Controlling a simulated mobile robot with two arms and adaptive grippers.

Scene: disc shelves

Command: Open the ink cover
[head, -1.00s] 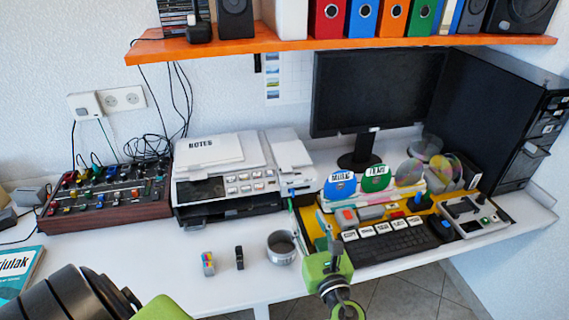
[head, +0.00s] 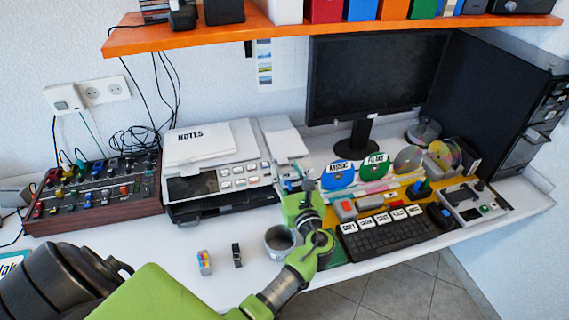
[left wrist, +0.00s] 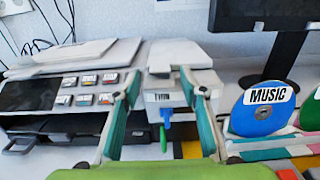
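The white printer (head: 225,168) stands on the desk left of the monitor. Its narrower right-hand section (head: 283,140) has a white top; in the left wrist view this section (left wrist: 178,57) shows a small dark label and a blue and a green piece at its front. I cannot tell which part is the ink cover, and no part looks raised. My left gripper (head: 303,181) is in front of this section. In the left wrist view, the left gripper (left wrist: 160,78) has its fingers spread with nothing between them, the printer section showing behind. My right gripper is not in view.
A grey cup (head: 279,241) stands close beside my left gripper. The keyboard (head: 385,236) and upright discs (head: 337,174) are to the right. A mixer (head: 95,195) is at the left. An orange shelf (head: 270,44) runs above.

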